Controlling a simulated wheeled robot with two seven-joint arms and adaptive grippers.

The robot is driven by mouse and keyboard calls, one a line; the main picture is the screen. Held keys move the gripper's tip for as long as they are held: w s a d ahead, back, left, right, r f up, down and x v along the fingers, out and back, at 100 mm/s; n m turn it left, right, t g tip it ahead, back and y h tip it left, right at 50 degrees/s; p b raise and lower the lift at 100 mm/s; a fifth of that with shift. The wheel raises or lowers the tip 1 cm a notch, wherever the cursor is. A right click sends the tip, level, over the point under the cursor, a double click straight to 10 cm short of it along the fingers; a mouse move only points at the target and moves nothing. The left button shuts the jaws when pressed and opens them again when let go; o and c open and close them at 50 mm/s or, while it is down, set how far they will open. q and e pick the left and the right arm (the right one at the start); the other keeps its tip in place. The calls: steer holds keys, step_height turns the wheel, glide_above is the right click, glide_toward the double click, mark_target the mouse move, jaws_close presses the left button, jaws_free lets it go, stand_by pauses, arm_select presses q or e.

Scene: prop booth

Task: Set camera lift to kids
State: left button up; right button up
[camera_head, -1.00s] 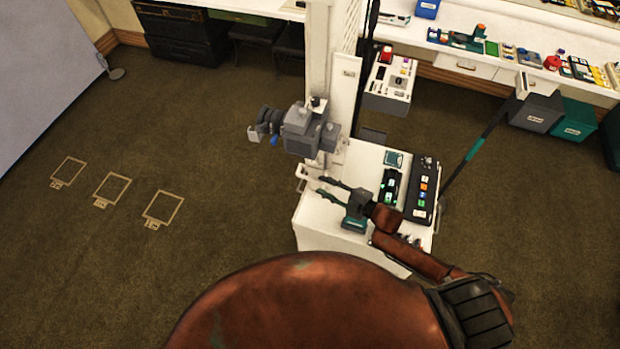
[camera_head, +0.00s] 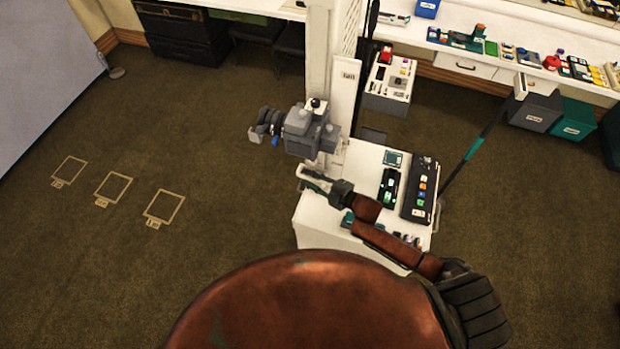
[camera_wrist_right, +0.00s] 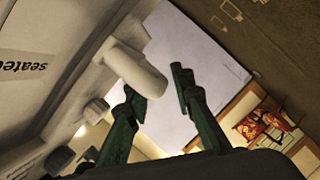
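The camera lift is a white column (camera_head: 320,60) with a grey camera (camera_head: 300,125) mounted partway up. A small label on its upper part is too small to read surely. A white handle (camera_head: 303,170) sticks out low at the column's left side. My right gripper (camera_head: 314,181) is at this handle. In the right wrist view, the fingers of my right gripper (camera_wrist_right: 164,82) are apart, and the white handle (camera_wrist_right: 145,75) reaches in beside the left finger. I cannot tell whether they touch. A label (camera_wrist_right: 25,66) reading "seate…" shows upside down at left. My left gripper is out of view.
A white cart top (camera_head: 368,160) with a dark button panel (camera_head: 420,190) stands right of the column. A long counter (camera_head: 470,22) with many small props runs along the back. Floor left of the column is open, with three taped rectangles (camera_head: 113,187).

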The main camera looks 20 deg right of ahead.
jaws_close()
stand_by(0.4)
